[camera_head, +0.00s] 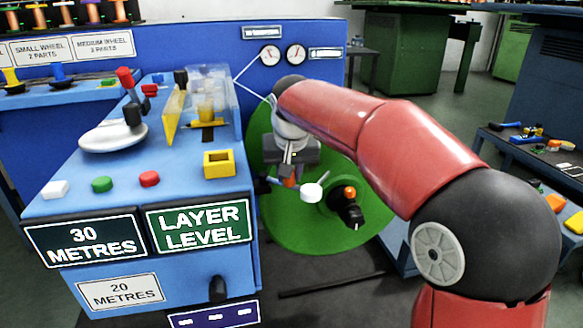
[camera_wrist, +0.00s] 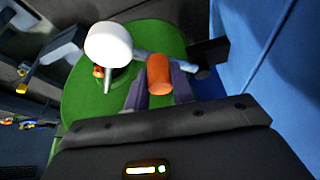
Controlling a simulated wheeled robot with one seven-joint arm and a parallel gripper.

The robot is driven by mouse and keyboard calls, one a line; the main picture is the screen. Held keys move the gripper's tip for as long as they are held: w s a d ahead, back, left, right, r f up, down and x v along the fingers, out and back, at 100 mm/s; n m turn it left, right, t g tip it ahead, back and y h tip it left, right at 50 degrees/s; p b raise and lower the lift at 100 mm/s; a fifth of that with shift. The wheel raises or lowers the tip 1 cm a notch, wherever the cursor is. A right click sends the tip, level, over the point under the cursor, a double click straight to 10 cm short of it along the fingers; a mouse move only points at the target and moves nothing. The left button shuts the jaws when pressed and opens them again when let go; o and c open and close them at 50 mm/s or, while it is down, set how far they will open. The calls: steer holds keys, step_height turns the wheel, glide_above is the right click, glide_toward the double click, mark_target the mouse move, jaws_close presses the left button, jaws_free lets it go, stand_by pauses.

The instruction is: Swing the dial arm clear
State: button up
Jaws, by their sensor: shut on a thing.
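The dial arm shows as a thin grey-blue bar (camera_wrist: 148,57) in the wrist view, with a white round dial (camera_wrist: 108,45) at one end and an upright orange grip (camera_wrist: 160,75) on it. A dark block (camera_wrist: 209,53) lies at its other end. My gripper (camera_wrist: 160,88) is shut on the orange grip, one finger on each side. In the head view my gripper (camera_head: 289,174) reaches down in front of the green disc (camera_head: 300,232), and the white dial (camera_head: 312,192) stands just right of it. The dial's face markings cannot be made out.
A black handle with an orange knob (camera_head: 349,192) sits on the green disc, right of the dial. The blue console (camera_head: 185,190) with levers and buttons stands at left. A blue panel with two gauges (camera_head: 270,55) rises behind. Side benches flank the right.

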steer(key=shift+s+a+m, duration=0.2)
steer(key=shift+s+m, duration=0.1)
steer(key=shift+m, duration=0.3)
steer(key=o, duration=1)
steer(key=shift+r, duration=0.15)
steer(key=p+v, duration=0.1)
steer(key=v, duration=0.6)
steer(key=shift+s+r, duration=0.2)
steer(key=shift+r, duration=0.05)
steer(key=shift+a, duration=0.15)
